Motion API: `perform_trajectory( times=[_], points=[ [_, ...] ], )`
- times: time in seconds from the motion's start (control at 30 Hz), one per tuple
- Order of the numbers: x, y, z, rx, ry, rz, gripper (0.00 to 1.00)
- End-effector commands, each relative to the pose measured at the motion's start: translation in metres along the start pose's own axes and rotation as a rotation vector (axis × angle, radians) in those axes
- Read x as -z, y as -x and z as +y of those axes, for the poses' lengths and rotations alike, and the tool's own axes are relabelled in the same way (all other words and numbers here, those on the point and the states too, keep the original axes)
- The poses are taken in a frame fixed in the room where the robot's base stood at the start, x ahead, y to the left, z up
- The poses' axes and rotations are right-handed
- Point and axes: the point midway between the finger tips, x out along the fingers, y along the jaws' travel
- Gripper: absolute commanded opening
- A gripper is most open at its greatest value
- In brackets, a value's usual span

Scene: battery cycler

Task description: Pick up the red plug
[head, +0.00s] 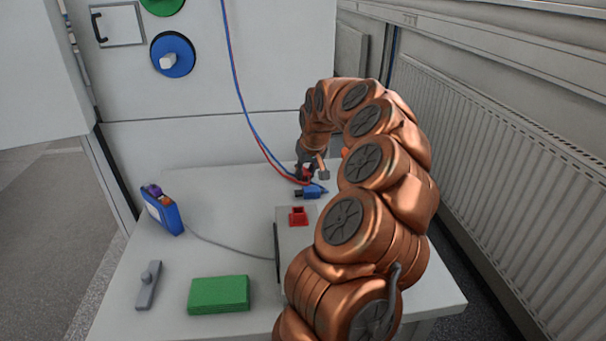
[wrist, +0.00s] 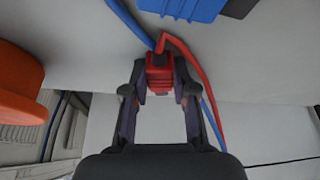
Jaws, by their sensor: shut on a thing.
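My gripper (head: 309,173) is at the far part of the white table, at the end of my copper-coloured arm. In the wrist view my gripper (wrist: 160,92) has its two dark fingers on either side of the red plug (wrist: 160,72) and is shut on it. A red cable runs from the plug's top and bends down to the right. In the head view the plug is mostly hidden by the fingers. A blue plug (head: 311,191) lies on the table just in front of the gripper; a blue thing (wrist: 185,8) shows at the wrist view's top edge.
A grey box with a red socket (head: 298,216) stands in front of my gripper. A green block (head: 218,294), a grey handled piece (head: 148,285) and a blue device (head: 162,210) are on the left. Red and blue cables (head: 240,95) hang from above. A radiator (head: 500,165) lines the right wall.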

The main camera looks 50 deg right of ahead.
Motion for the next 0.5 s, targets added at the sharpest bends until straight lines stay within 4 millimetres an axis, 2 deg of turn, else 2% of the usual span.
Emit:
perform_trajectory(
  times=[0.27,0.37,0.5],
  points=[
    [0.001,0.002,0.000,0.000,0.000,0.000,0.00],
    [0.005,0.010,0.000,0.000,0.001,0.001,0.00],
    [0.015,0.032,0.001,-0.002,-0.002,0.007,0.00]
  ],
)
